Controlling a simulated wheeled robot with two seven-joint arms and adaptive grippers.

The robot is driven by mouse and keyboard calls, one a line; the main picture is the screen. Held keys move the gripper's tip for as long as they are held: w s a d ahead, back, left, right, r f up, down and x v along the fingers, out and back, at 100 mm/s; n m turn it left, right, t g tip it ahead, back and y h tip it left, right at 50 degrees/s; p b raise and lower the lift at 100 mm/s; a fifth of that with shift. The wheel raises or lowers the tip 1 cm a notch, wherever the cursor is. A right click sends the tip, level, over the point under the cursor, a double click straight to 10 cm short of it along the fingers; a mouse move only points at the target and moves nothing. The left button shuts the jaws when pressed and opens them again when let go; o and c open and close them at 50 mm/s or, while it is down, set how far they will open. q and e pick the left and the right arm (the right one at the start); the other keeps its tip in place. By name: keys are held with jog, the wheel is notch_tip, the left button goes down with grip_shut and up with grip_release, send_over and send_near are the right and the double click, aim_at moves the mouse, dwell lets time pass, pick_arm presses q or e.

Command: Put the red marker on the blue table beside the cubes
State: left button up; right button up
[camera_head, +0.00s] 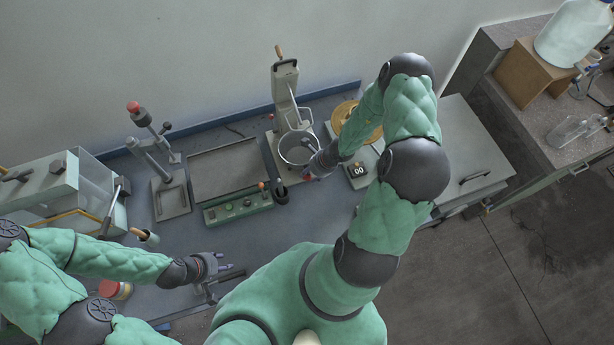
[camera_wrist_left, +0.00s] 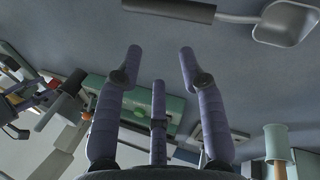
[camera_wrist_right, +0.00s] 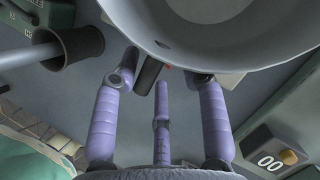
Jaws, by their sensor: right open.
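I cannot make out a red marker or any cubes in these views. The blue-grey bench top (camera_head: 240,232) runs along the wall. My right gripper (camera_head: 312,163) is open at the near rim of a round metal pot (camera_head: 298,149). In the right wrist view a short dark cylinder (camera_wrist_right: 148,74) lies between the spread fingers (camera_wrist_right: 165,78), below the pot's rim; a small reddish spot shows beside it. I cannot tell what it is, or whether the fingers touch it. My left gripper (camera_head: 212,267) is open and empty over the bench's near edge, beside a dark-handled metal scoop (camera_wrist_left: 285,22).
A lever press (camera_head: 155,165), a grey tray (camera_head: 225,172) and a green control panel (camera_head: 238,204) stand on the bench. A scale with a display (camera_head: 358,170) stands right of the pot. A red-banded jar (camera_head: 115,289) is at the lower left. Bare bench lies below the panel.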

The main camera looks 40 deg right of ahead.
aim_at(325, 225)
pick_arm(q)
jog(key=shift+f, duration=0.2)
pick_arm(e)
jog(key=shift+x, duration=1.15)
grip_shut()
pick_arm(q)
jog(key=shift+f+b, duration=0.15)
jog(key=shift+b, duration=0.15)
pick_arm(e)
jog(key=shift+r, duration=0.1)
